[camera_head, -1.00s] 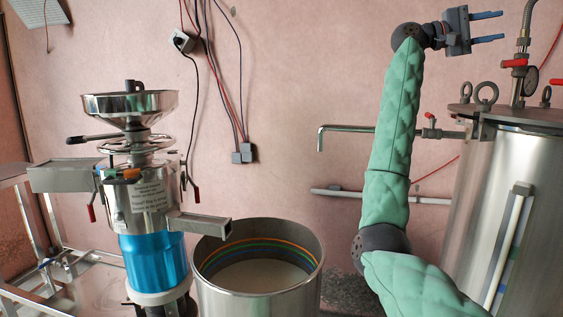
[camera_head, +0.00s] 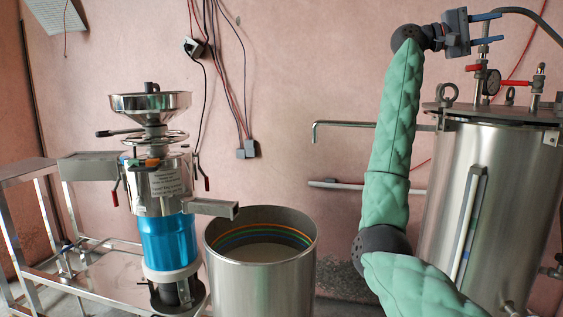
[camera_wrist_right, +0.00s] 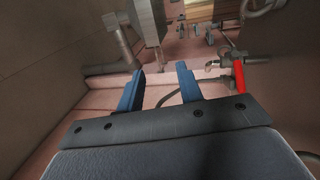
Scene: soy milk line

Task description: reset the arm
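My right arm, in a green quilted sleeve, rises on the right side of the head view. Its right gripper (camera_head: 487,28) is held high, pointing right, with two blue fingers apart and nothing between them. The right wrist view shows the same open fingers (camera_wrist_right: 160,85) with an empty gap. In the head view the gripper appears above the steel tank (camera_head: 500,200) at the right. My left gripper and left arm are not in view.
A soy milk grinder (camera_head: 165,190) with a blue lower body stands on a metal frame (camera_head: 35,170) at the left. An open steel barrel (camera_head: 262,285) holding pale liquid stands beside it. A bent pipe (camera_head: 345,125) sticks out before the pink wall. A red-handled valve (camera_wrist_right: 238,76) shows near the fingers.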

